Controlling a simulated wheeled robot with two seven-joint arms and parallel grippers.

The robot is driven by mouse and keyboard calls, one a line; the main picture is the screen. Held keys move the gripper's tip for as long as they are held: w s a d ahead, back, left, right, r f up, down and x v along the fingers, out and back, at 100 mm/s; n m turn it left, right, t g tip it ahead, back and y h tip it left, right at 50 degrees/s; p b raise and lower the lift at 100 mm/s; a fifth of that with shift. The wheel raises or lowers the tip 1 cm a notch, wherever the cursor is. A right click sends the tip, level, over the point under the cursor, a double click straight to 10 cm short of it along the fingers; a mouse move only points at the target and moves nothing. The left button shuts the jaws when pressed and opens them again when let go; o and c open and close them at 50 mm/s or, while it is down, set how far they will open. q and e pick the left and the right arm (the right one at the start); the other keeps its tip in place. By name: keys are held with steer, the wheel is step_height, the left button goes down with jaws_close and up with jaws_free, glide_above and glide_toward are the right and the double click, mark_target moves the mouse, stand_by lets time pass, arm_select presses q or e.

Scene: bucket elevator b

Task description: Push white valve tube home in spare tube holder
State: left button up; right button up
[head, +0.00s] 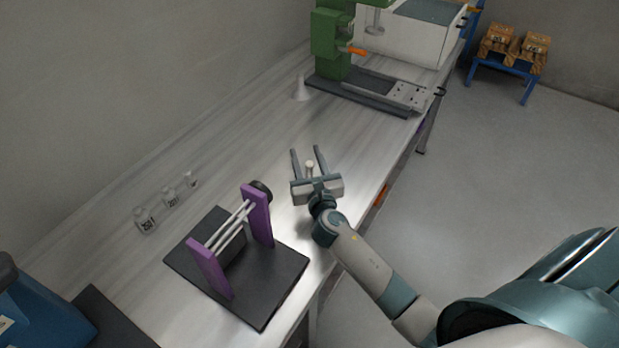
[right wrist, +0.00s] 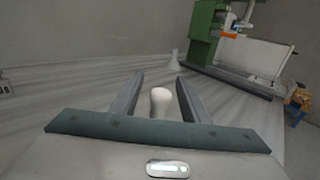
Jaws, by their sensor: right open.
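My right gripper (head: 308,158) is open over the bench, its two fingers pointing toward the far end. A small white round-topped piece (head: 310,167), which may be the white valve tube, shows between the fingers near the palm. In the right wrist view it is a pale rounded end (right wrist: 159,99) between the fingers (right wrist: 158,92), with gaps on both sides. Its lower part is hidden by the gripper, so I cannot tell how deep it sits or whether it touches the palm. I cannot make out a spare tube holder with certainty. My left gripper is not in view.
A purple stand (head: 258,214) with white rods stands on a black plate (head: 284,275), left of my right arm. Several small labelled jars (head: 146,220) stand near the wall. A white cone (head: 300,89) and green machine (head: 333,40) are farther back. The bench between is clear.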

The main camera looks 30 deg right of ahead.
stand_by(0.4)
jaws_close()
steer(key=shift+r, duration=0.1)
steer(key=s+d+r, duration=0.6)
steer(key=d+r, duration=0.3)
steer(key=r, duration=0.2)
steer(key=shift+s+d, duration=0.25)
steer(key=shift+s, duration=0.1)
stand_by(0.5)
